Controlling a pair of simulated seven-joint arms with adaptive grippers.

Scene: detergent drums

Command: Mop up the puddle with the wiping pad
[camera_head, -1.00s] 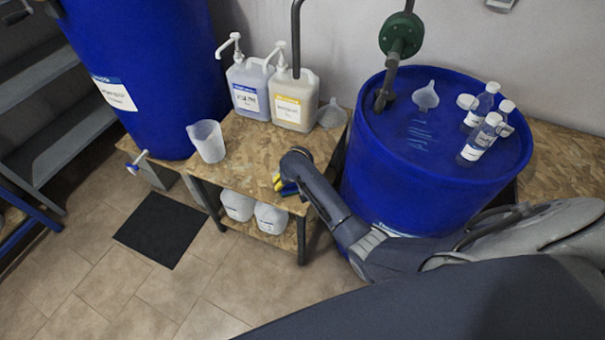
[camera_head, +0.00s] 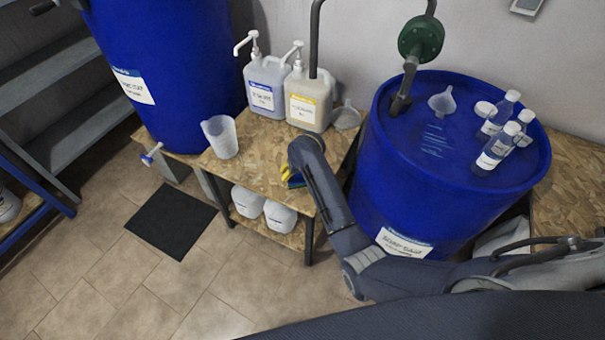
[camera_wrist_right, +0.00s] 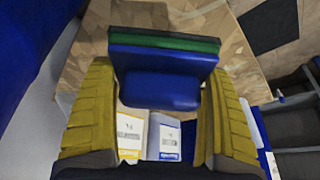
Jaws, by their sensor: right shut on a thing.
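The wiping pad (camera_wrist_right: 162,62) has a blue grip block, a green layer and a dark layer; it fills the middle of the right wrist view. My right gripper (camera_wrist_right: 158,105) has its yellow fingers shut on the pad's blue block. In the head view my right gripper (camera_head: 287,178) is over the front right part of the wooden bench (camera_head: 258,165), with a bit of blue pad showing beside it. Whether the pad touches the bench is unclear. I cannot make out a puddle for certain; the arm and pad hide part of the bench top. My left gripper is not in view.
Two pump jugs (camera_head: 266,88) (camera_head: 309,100), a clear beaker (camera_head: 220,138) and a funnel (camera_head: 346,115) stand on the bench. A large blue drum (camera_head: 400,195) with small bottles on top stands close at right. Another blue drum (camera_head: 175,75) stands at left.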

